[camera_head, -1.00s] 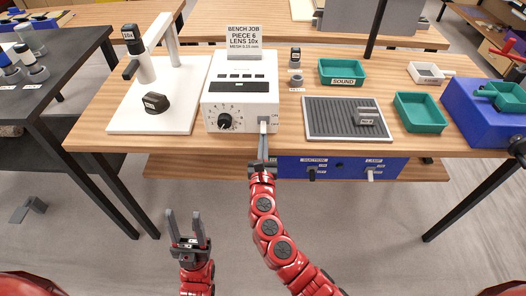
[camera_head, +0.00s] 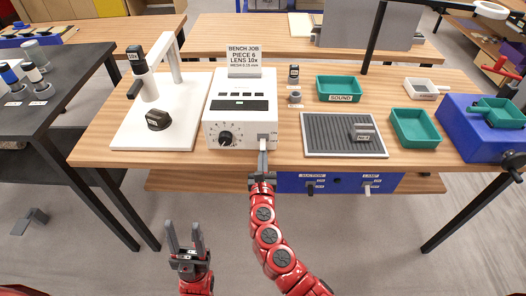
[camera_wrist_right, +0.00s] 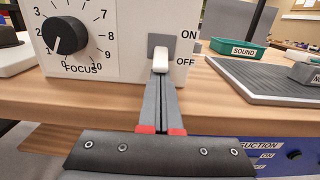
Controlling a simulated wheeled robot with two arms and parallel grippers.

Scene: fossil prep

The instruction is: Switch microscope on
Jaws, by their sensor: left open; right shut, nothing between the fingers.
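The white microscope control box (camera_head: 240,107) stands near the bench's front edge. It has a black focus knob (camera_wrist_right: 65,35) and a grey-plated toggle switch (camera_wrist_right: 161,57) marked ON above and OFF below. The switch's white lever points down beside OFF. My right gripper (camera_wrist_right: 161,80) is shut and empty, its fingertips directly below the lever, touching or nearly touching it. The white microscope stand (camera_head: 135,128) is left of the box, with a dark specimen (camera_head: 158,120) on its base. My left gripper (camera_head: 184,228) is open and empty in front of the bench, low down.
A grey ribbed mat (camera_head: 315,136), a green SOUND tray (camera_head: 339,87) and another green tray (camera_head: 414,127) lie right of the box. A blue panel (camera_head: 337,183) with suction and lamp switches hangs under the bench edge. A black table (camera_head: 50,98) stands left.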

